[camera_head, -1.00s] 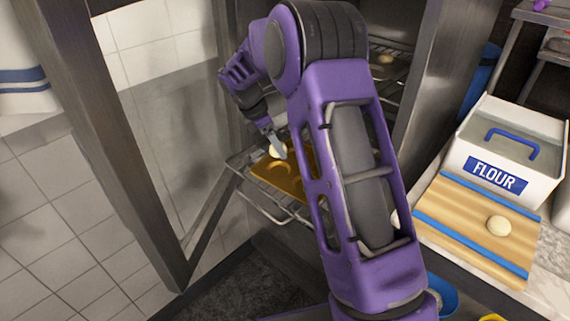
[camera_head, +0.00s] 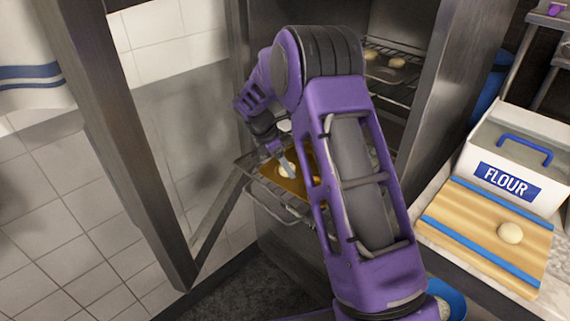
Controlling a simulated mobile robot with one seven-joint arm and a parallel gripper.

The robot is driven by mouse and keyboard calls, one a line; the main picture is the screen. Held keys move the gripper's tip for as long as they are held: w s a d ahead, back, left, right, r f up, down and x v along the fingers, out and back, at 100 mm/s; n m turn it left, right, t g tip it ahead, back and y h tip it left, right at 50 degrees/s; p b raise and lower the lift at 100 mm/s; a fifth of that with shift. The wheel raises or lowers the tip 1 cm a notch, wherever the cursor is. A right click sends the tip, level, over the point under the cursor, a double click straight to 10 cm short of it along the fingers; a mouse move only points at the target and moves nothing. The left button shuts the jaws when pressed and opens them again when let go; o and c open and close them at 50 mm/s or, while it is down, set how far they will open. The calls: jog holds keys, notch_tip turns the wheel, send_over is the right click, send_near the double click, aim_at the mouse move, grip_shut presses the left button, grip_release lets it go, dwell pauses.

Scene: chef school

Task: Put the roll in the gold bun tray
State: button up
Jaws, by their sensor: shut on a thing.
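The gold bun tray (camera_head: 297,187) lies on a pulled-out wire rack, and my arm hides its right part. My gripper (camera_head: 287,168) is over the left part of the tray, pointing down. It is shut on a pale round roll (camera_head: 286,173), which shows at the fingertips, low over the tray or touching it; I cannot tell which. Another pale roll (camera_head: 510,233) lies on the wooden board at the right.
The rack (camera_head: 262,188) sticks out of a tall steel cabinet, whose open door (camera_head: 150,170) stands at the left. Deeper inside, another rack holds pale rolls (camera_head: 397,62). A flour box (camera_head: 515,150) and wooden board (camera_head: 470,215) are on the right counter.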

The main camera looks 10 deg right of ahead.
jog(key=shift+s+f, duration=0.35)
jog(key=shift+f, duration=0.55)
jog(key=o, duration=1.4)
jog(key=shift+a, duration=0.1)
jog(key=shift+o, duration=0.2)
jog(key=w+p+v, duration=0.1)
jog(key=v, duration=1.2)
jog(key=shift+s+d+r, duration=0.15)
jog(key=shift+d+r, duration=0.2)
jog(key=shift+r, duration=0.05)
